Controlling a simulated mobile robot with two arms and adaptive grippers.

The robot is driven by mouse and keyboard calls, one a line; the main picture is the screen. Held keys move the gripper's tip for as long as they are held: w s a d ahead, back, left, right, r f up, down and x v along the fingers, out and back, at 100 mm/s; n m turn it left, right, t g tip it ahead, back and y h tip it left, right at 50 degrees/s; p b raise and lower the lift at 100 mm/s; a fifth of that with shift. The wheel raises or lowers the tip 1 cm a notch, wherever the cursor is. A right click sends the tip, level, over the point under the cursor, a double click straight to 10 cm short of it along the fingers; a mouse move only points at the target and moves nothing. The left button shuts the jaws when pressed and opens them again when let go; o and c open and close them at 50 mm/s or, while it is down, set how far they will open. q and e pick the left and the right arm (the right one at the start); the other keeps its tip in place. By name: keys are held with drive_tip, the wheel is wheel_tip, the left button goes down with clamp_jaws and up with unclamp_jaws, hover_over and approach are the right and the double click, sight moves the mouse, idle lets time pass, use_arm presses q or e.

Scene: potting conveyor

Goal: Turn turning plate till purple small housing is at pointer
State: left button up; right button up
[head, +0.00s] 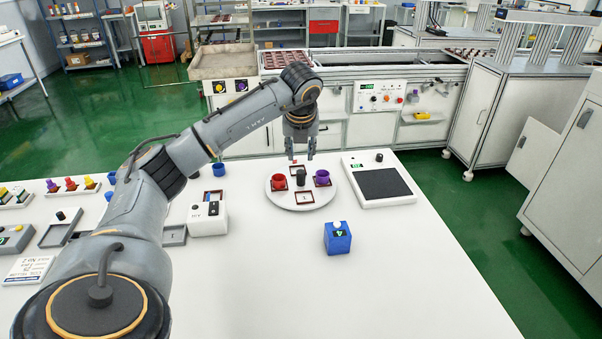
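The round white turning plate (303,206) lies on the white table, with a dark upright knob (301,178) at its middle. A purple small housing (322,178) stands on the plate's right side. A red housing (278,182) stands on its left side. A marked square (304,197) at the plate's front is empty. My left gripper (300,156) points down above the back part of the plate, fingers apart, with nothing seen between them. I cannot clearly make out a pointer. My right gripper is not in view.
A white device with a dark pad (384,184) lies to the right. A white box (207,219) and several small parts stand left. The front table is clear.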

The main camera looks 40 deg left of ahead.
sight(301, 172)
use_arm(q)
drive_tip(key=p+x, duration=0.1)
drive_tip(key=x, duration=0.9)
drive_tip(key=shift+f, duration=0.3)
clamp_jaws()
